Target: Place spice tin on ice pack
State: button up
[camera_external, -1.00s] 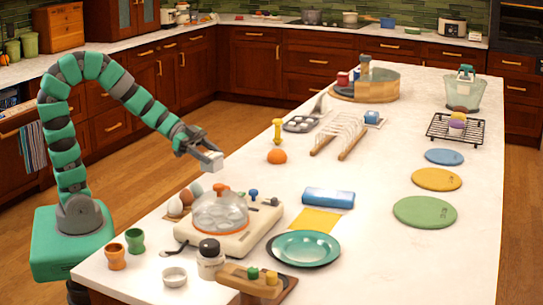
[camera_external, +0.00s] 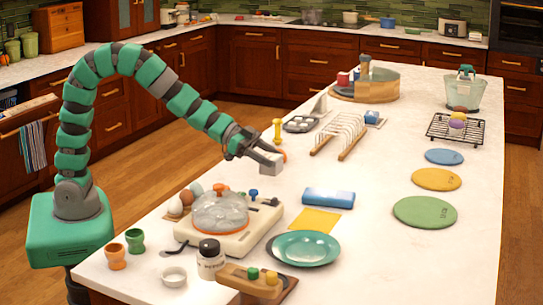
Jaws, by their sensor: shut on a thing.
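My gripper (camera_external: 258,153) is at the end of my raised arm, above the left part of the white counter. It is shut on a small pale grey, box-like tin (camera_external: 270,162), which I take for the spice tin; its markings are too small to read. The tin is held in the air, up and left of the ice pack. The ice pack (camera_external: 328,197), a blue slab-like block, lies on the counter, apart from the tin, with nothing on top of it.
A yellow sheet (camera_external: 315,221) and teal plate (camera_external: 306,247) lie in front of the blue block. An egg cooker with a clear dome (camera_external: 219,210) stands to its left. A wooden rack (camera_external: 342,134) is behind. The counter right of the block is clear up to round mats (camera_external: 425,212).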

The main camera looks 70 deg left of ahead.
jog(key=shift+w+d, duration=0.4)
jog(key=shift+d, duration=0.25)
jog(key=w+d, duration=0.2)
jog(key=w, duration=0.2)
jog(key=w+d+f+p, duration=0.1)
jog(key=w+d, duration=0.1)
jog(key=w, duration=0.3)
jog(key=w+d, duration=0.2)
jog(key=w, duration=0.2)
jog(key=shift+w+d+f+p, duration=0.2)
jog(key=shift+w+d+p, duration=0.1)
jog(key=shift+d, duration=0.1)
jog(key=shift+w+f, duration=0.1)
jog(key=shift+f, duration=0.25)
notch_tip(320, 180, down, 3)
jog(key=b, duration=0.2)
jog(key=shift+b, duration=0.35)
jog(key=o, duration=1)
